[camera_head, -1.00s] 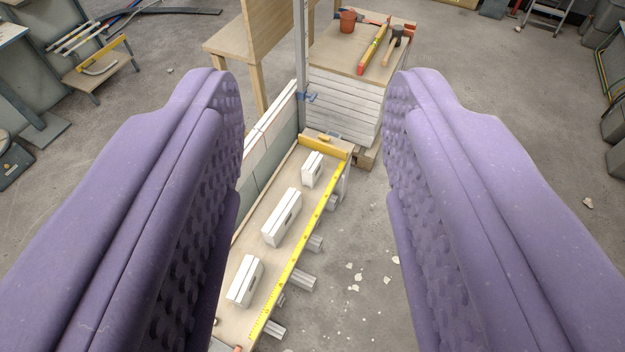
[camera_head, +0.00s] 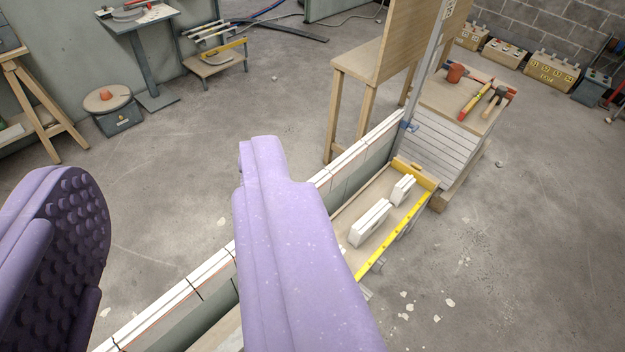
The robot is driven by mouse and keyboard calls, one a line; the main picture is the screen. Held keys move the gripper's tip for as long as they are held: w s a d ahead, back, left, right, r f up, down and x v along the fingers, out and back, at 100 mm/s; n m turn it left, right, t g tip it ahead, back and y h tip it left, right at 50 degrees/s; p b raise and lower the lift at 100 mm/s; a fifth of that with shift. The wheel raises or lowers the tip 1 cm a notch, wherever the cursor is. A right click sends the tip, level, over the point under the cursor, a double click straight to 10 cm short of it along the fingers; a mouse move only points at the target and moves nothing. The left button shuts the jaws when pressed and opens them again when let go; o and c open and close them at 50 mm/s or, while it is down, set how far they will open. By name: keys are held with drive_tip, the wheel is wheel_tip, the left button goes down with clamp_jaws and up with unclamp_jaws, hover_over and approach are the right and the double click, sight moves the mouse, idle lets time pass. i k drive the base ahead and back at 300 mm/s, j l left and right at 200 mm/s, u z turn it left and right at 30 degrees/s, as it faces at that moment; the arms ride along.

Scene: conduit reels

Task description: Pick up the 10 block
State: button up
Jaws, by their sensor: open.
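I cannot make out a block marked 10. Two white blocks show on a narrow wooden shelf (camera_head: 378,190) right of the middle: a larger, nearer block (camera_head: 368,223) and a smaller block (camera_head: 403,190) behind it. Both seem to have a dark slot or mark, too small to read. My gripper (camera_head: 168,168) is open and empty, its two purple padded fingers wide apart. It is left of the white blocks. The right finger covers the near part of the shelf, so anything there is hidden.
A yellow measuring strip (camera_head: 398,237) edges the shelf, and a low white-topped wall (camera_head: 345,170) runs along its left. Behind are a stack with tools (camera_head: 462,125) and a wooden bench (camera_head: 365,75). Numbered tan boxes (camera_head: 552,72) stand far right.

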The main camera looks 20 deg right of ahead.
sight(402, 189)
drive_tip(key=l+u, duration=0.15)
drive_tip(key=u, duration=0.3)
drive_tip(key=i+l+u, duration=0.1)
drive_tip(key=u, duration=0.3)
drive_tip(key=l+u, duration=0.2)
drive_tip(key=u, duration=0.25)
drive_tip(key=l+u, duration=0.2)
drive_tip(key=u, duration=0.2)
drive_tip(key=l+u, duration=0.15)
drive_tip(key=u, duration=0.3)
drive_tip(key=k+l, duration=0.15)
drive_tip(key=l, duration=0.4)
drive_tip(key=k+l, duration=0.2)
drive_tip(key=l, duration=0.4)
drive_tip(key=k+l, duration=0.15)
drive_tip(key=l, duration=0.4)
drive_tip(key=k+l, duration=0.2)
drive_tip(key=l, duration=0.35)
drive_tip(key=k+l, duration=0.15)
drive_tip(key=l, duration=0.45)
drive_tip(key=k+l, duration=0.2)
drive_tip(key=l, duration=0.35)
drive_tip(key=k+l, duration=0.15)
drive_tip(key=l, duration=0.4)
drive_tip(key=k+l, duration=0.2)
drive_tip(key=l, duration=0.35)
